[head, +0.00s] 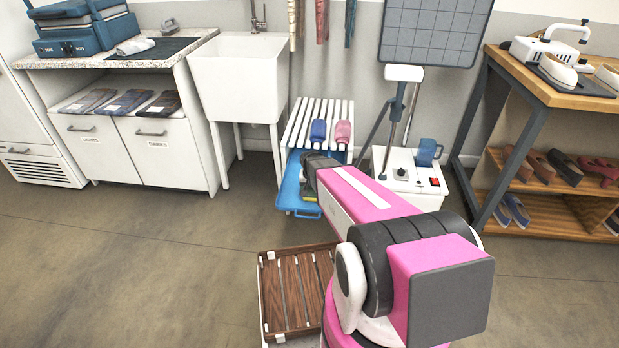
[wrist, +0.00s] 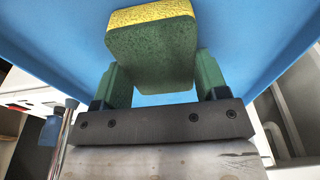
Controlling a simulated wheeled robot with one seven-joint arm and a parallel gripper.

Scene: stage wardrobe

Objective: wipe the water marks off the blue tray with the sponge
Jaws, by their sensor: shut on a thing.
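The blue tray (head: 289,187) is at the front of the white slatted rack, partly hidden by my arm. In the wrist view the tray (wrist: 75,35) fills the background as a plain blue surface. My gripper (wrist: 163,75) is shut on the sponge (wrist: 152,48), which has a yellow layer and a dark green layer. The green fingers hold it from both sides, and it stands out beyond them over the tray. I cannot tell whether the sponge touches the tray. No water marks can be made out in either view. My arm hides most of the gripper in the head view.
Blue and pink bottle-like items lie on the white slatted rack (head: 299,122). A white machine (head: 407,180) with a blue cup stands right of the tray. A wooden slatted crate (head: 285,290) is on the floor in front. A white sink (head: 240,80) is behind left. The floor at left is clear.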

